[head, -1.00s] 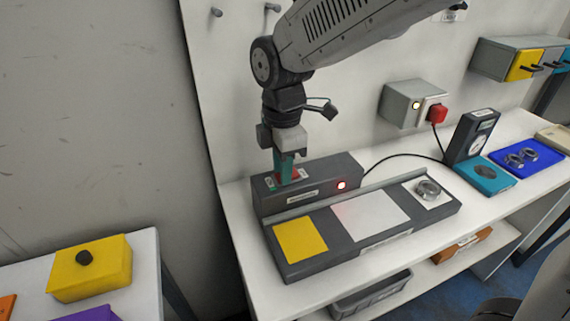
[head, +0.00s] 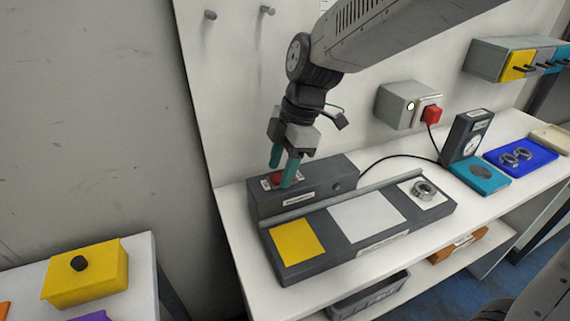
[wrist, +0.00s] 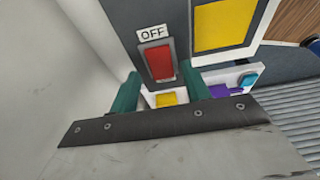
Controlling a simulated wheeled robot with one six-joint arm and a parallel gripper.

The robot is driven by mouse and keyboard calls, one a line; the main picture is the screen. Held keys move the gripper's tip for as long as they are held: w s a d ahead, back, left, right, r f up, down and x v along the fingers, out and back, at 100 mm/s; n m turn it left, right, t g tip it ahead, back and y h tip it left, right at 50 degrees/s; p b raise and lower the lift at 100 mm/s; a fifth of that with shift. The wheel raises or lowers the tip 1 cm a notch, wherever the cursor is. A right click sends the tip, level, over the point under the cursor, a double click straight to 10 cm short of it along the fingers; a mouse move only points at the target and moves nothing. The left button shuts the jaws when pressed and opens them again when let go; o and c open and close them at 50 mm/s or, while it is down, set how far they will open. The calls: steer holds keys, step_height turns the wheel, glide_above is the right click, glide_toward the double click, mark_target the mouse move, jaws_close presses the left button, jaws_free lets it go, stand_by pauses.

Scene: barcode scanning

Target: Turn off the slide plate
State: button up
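The slide plate (head: 318,262) is a long dark grey unit on the white bench, with a yellow square at its left end and a white panel in the middle. Nothing is held.
A metal ring (head: 424,190) lies on the plate's right end. A grey wall box with a red plug (head: 432,115), a black meter (head: 467,137), a teal tray (head: 482,186) and a blue tray (head: 541,161) are to the right. A yellow box (head: 88,279) is at lower left.

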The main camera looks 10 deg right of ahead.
steer(key=v, duration=0.7)
steer(key=shift+r, duration=0.4)
steer(key=shift+d, duration=0.1)
